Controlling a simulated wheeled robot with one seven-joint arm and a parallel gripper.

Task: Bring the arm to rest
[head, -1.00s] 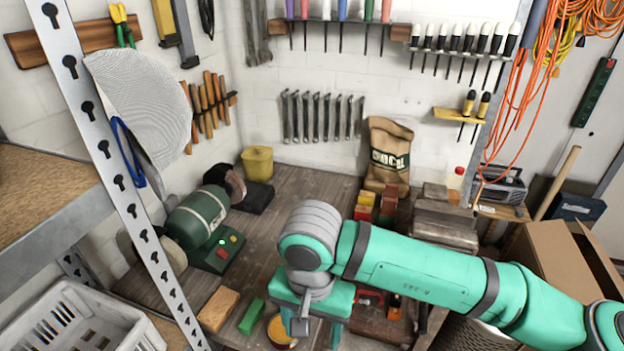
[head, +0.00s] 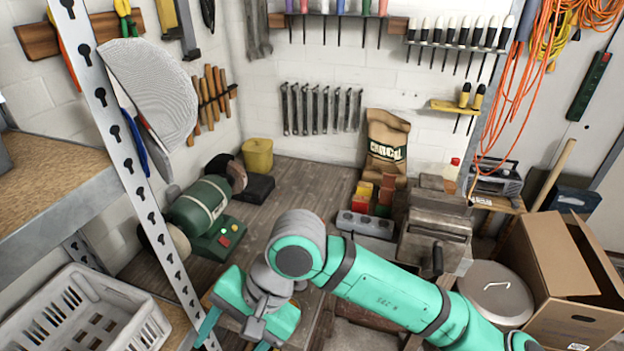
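My gripper (head: 233,338) is at the bottom of the head view, left of centre, over the front of the wooden workbench (head: 290,185). Its teal fingers stand well apart, so it looks open. The bottom edge of the picture cuts off the fingertips, and I see nothing held between them. My teal arm reaches in from the lower right, with its grey wrist bent down toward the bench.
A green bench grinder (head: 198,204) stands close left of my gripper. A metal shelf upright (head: 130,150) and a white crate (head: 85,312) are farther left. A grey vise (head: 435,240), a lidded bin (head: 497,290) and a cardboard box (head: 560,270) are at right.

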